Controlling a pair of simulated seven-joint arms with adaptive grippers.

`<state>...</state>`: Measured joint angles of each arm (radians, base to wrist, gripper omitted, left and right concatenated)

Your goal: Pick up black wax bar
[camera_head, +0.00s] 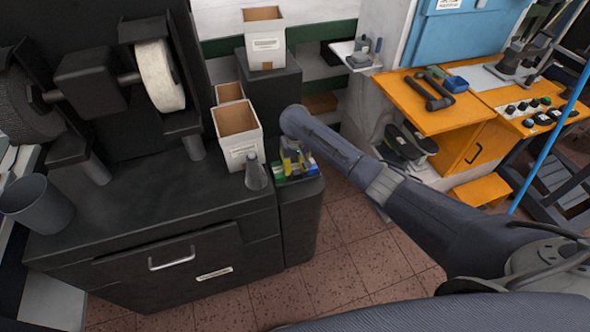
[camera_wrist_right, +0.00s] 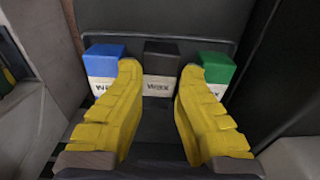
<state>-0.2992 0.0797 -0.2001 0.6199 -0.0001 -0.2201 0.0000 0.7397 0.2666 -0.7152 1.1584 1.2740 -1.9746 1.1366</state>
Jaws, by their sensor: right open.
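The black wax bar (camera_wrist_right: 161,54) stands upright in the right wrist view, between a blue wax bar (camera_wrist_right: 103,60) on the left and a green wax bar (camera_wrist_right: 217,67) on the right. My right gripper (camera_wrist_right: 160,74) is open, with its yellow fingers spread on either side of the black bar's white label. Nothing appears clamped between them. In the head view my right gripper (camera_head: 293,160) is over the small dark stand beside the cabinet. There I cannot make out the black bar behind my arm and fingers. My left gripper is not in view.
The dark stand (camera_head: 301,215) adjoins the black cabinet (camera_head: 150,205). A grey cone-shaped vessel (camera_head: 256,175) and a white box (camera_head: 240,130) stand close left of the gripper. A grinder wheel (camera_head: 160,75) is farther left, and an orange workbench (camera_head: 430,105) is at right.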

